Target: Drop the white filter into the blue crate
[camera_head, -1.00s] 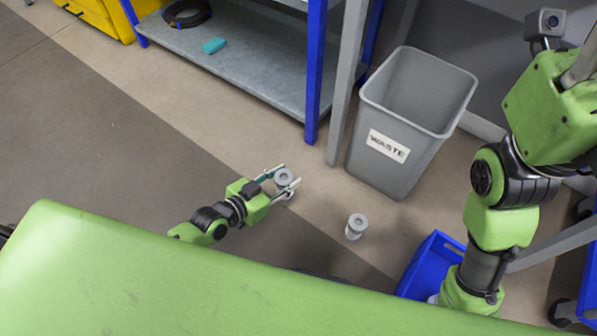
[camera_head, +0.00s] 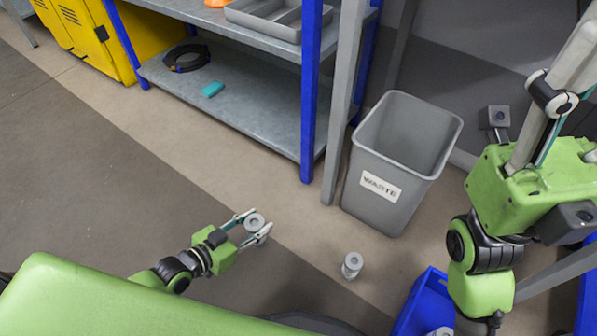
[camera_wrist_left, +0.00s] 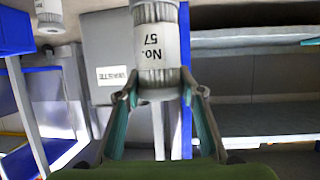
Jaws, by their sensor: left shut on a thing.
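My left gripper (camera_head: 258,228) is shut on a white filter (camera_head: 254,222), a cylinder with grey ribbed ends, held low at the lower centre of the head view. In the left wrist view this filter (camera_wrist_left: 156,45) appears upside down between the fingers, marked "No. 57". A second, similar filter (camera_head: 352,264) stands upright on the floor to the right of it. The blue crate (camera_head: 427,300) is farther right at the bottom edge, partly cut off and partly behind my right arm. My right gripper (camera_head: 555,105) is raised at the right edge; its fingertips are cut off.
A grey WASTE bin (camera_head: 400,160) stands behind the second filter. A shelf (camera_head: 230,95) with blue posts is at the back, holding a teal block (camera_head: 212,90) and a black coil (camera_head: 187,58). Yellow cabinets (camera_head: 85,35) are at upper left. The floor at left is clear.

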